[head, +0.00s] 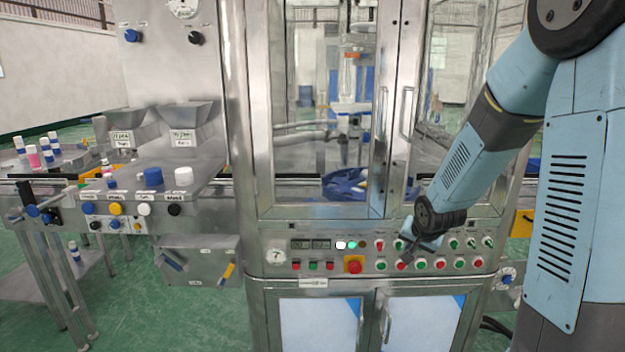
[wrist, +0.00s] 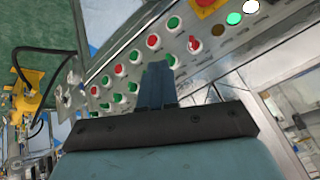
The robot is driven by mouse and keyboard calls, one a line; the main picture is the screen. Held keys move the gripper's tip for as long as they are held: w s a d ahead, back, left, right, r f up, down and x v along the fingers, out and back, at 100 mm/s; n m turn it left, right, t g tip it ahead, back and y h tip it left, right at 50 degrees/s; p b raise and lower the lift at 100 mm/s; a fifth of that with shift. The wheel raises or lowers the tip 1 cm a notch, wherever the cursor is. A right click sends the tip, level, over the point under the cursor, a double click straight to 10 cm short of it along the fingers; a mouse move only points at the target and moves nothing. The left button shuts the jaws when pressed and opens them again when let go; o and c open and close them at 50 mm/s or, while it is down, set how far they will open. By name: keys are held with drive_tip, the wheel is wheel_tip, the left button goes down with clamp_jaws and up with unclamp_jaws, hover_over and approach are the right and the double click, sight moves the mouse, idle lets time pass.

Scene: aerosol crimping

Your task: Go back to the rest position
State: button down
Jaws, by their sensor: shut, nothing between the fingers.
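My gripper (head: 404,257) is at the front of the machine's control panel (head: 330,257), at the end of my blue arm. Its fingers are together and hold nothing. In the wrist view the gripper (wrist: 158,70) points at the rows of red and green buttons. A green button (wrist: 170,60) shows right by the fingertips; I cannot tell whether they touch it. The wrist of the arm hides part of the panel's upper row in the head view.
The crimping machine's glass doors (head: 335,110) are closed above the panel, with long handles. A red emergency stop (head: 353,264) on yellow sits left of my gripper. Hoppers (head: 185,115) and a knob shelf stand at the left. Green floor (head: 140,310) is clear at front left.

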drive_tip(key=s+r+n+h, duration=0.1)
drive_tip(key=s+r+n, duration=0.2)
drive_tip(key=s+r, duration=0.95)
drive_tip(key=s+a+r+n, duration=0.1)
drive_tip(key=s+r, duration=0.2)
drive_tip(key=s, duration=0.5)
drive_tip(key=s+a+r+n+g+y, duration=0.1)
drive_tip(key=s+r, duration=0.3)
drive_tip(key=s, duration=0.4)
drive_tip(key=shift+a+r+n+g, duration=0.2)
drive_tip(key=shift+a+n+g, duration=0.1)
drive_tip(key=shift+a+n, duration=0.15)
idle(4.7)
